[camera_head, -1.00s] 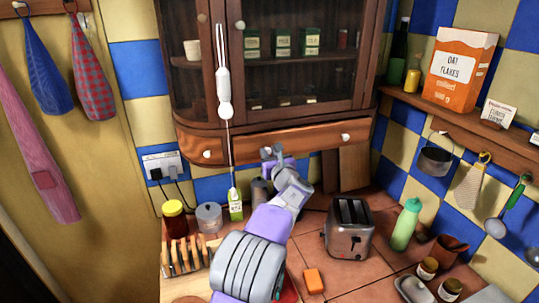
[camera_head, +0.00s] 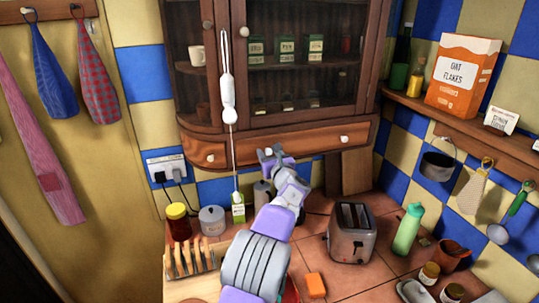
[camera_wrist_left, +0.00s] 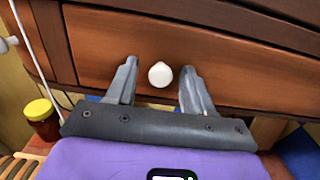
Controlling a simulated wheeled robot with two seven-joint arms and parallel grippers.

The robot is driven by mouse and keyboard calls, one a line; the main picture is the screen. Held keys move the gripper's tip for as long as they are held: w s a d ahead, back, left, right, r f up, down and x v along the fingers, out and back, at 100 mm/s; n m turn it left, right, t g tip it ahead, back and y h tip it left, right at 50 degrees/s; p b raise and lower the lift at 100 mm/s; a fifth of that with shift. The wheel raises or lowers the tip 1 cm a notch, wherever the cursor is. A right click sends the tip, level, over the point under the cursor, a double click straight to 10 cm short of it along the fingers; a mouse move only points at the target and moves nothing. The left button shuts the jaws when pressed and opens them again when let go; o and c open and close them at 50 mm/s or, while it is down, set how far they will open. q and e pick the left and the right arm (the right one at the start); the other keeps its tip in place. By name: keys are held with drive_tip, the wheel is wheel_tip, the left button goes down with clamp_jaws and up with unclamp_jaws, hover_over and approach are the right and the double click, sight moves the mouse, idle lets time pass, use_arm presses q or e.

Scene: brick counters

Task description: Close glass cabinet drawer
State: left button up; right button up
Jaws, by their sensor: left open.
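The glass cabinet (camera_head: 290,75) hangs on the wall in the head view, with a long wooden drawer (camera_head: 315,141) along its bottom. How far the drawer stands out is hard to tell. White knobs show on the lower front, one at the right (camera_head: 344,139) and one on the curved left part (camera_head: 211,158). My left gripper (camera_head: 268,155) is at the lower edge of the drawer front. In the left wrist view, its open fingers (camera_wrist_left: 158,82) stand on either side of a white knob (camera_wrist_left: 160,75), with gaps between. My right gripper is not in view.
A white pull cord (camera_head: 229,100) hangs in front of the cabinet's left side. Below are a toaster (camera_head: 351,235), a green bottle (camera_head: 407,230), a toast rack (camera_head: 190,261) and a red jar (camera_head: 178,222). A shelf (camera_head: 470,125) runs along the right wall.

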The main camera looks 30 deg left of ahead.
use_arm(q)
drive_tip(key=shift+s+d, duration=0.25)
drive_tip(key=shift+d, duration=0.15)
drive_tip(key=b+v, duration=0.1)
drive_tip(key=v, duration=0.5)
drive_tip(key=shift+s+d, duration=0.15)
drive_tip(key=shift+s, duration=0.1)
